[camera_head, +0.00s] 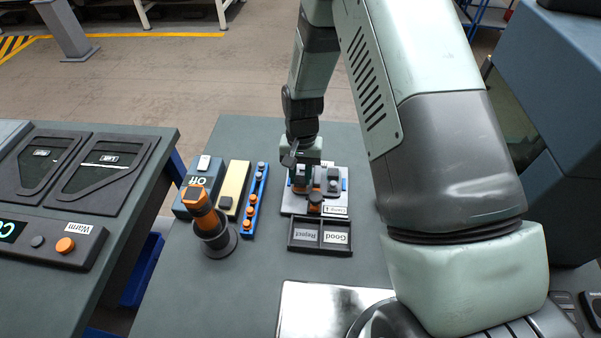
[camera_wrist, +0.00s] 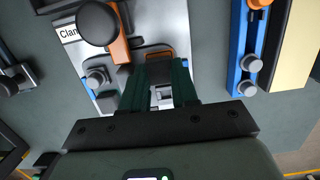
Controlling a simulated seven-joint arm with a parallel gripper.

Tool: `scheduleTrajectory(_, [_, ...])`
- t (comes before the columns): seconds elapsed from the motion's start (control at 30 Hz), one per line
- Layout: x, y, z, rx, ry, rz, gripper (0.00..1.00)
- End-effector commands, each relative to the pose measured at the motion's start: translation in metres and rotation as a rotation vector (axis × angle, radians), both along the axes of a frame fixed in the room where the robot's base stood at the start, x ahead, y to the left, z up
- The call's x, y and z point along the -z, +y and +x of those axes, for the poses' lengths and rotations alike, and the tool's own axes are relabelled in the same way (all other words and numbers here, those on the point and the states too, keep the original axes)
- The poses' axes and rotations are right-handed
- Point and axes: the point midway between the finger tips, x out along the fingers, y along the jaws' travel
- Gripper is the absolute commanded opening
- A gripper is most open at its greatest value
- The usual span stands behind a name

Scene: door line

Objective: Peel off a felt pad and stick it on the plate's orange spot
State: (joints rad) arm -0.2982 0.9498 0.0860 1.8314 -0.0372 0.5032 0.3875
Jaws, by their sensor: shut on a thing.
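The metal plate (camera_head: 290,207) sits in the clamp fixture on the bench; it also shows in the wrist view (camera_wrist: 172,22). An orange patch (camera_wrist: 152,50) on the plate shows just beyond my fingertips, partly covered by a dark piece. My gripper (camera_head: 299,180) is low over the plate's left part; in the wrist view its fingers (camera_wrist: 160,72) are shut on a small dark piece, apparently a felt pad, mostly hidden. I cannot tell whether it touches the plate. A cream strip (camera_head: 236,180) left of the plate carries a dark pad (camera_head: 226,202) near its front end.
A clamp with a black knob (camera_wrist: 97,24) and orange arm (camera_wrist: 119,45) stands beside my fingers. A blue rail (camera_head: 255,200) with several pegs lies left of the plate. A Good/Reject tray (camera_head: 319,236) is in front. A black-and-orange tool stands in a holder (camera_head: 216,240) at front left.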

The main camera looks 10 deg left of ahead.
Motion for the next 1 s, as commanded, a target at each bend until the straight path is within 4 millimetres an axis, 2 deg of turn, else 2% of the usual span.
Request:
scheduleTrajectory(0.43, [0.0072,0.0000,-0.0001,0.000,0.000,0.000,0.00])
scheduleTrajectory(1.0, [0.0073,0.0000,-0.0001,0.000,0.000,0.000,0.00])
